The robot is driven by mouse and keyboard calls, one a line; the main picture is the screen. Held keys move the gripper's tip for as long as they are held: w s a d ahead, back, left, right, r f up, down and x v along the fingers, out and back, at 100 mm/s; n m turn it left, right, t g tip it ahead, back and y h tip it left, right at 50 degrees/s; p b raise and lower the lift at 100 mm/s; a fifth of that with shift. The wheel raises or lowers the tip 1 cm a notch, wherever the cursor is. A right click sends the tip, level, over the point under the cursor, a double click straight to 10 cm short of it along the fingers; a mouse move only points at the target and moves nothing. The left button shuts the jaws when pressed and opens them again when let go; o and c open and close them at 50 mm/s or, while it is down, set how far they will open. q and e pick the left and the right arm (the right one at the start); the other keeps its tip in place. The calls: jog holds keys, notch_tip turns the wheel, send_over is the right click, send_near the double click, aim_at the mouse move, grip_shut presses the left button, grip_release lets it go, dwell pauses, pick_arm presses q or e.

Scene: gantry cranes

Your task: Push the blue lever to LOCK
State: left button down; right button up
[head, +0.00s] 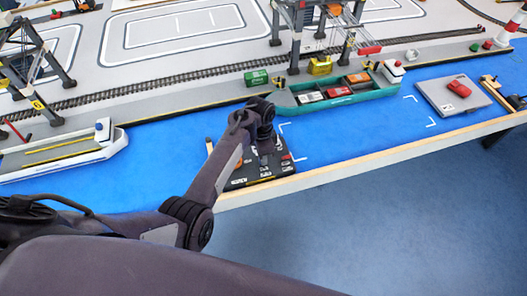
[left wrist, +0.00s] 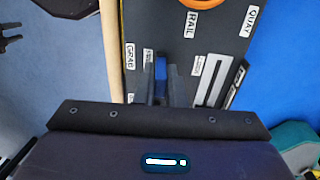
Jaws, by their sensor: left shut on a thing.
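The black control panel (head: 256,180) lies at the table's front edge, partly hidden by my left arm in the head view. In the left wrist view the panel (left wrist: 195,45) carries white labels, including GRAB, RAIL and QUAY. The blue lever (left wrist: 160,68) shows as a narrow blue strip between the fingers of my left gripper (left wrist: 161,92), which is shut on it. In the head view my left gripper (head: 264,152) points down at the panel, and the lever is hidden. I cannot read LOCK.
A pale slotted piece (left wrist: 210,80) sits close beside the left fingers. A teal ship (head: 340,112) with containers lies behind and right of the panel. A white barge (head: 60,152) is at the left. A grey pad with a red object (head: 459,89) stands right.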

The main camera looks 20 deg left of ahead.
pick_arm(q)
jog(key=shift+w+a+f+g+h+b, duration=0.1)
jog(key=shift+w+f+g+h+b, duration=0.1)
jog(key=shift+g+h+b, duration=0.25)
jog(key=shift+w+a+f+g+h+b, duration=0.1)
jog(key=shift+w+g+h+b, duration=0.2)
jog(key=shift+g, duration=0.25)
jog(key=shift+a+g+h+b, duration=0.15)
jog(key=shift+g+h+b, duration=0.3)
jog(key=shift+g+b, duration=0.55)
jog(key=c, duration=1.5)
grip_release()
jog(key=shift+w, duration=0.1)
jog(key=shift+r, duration=0.15)
jog(key=b+v, duration=0.1)
jog(key=v, duration=0.6)
jog(key=shift+a+r, duration=0.15)
jog(key=shift+r, duration=0.15)
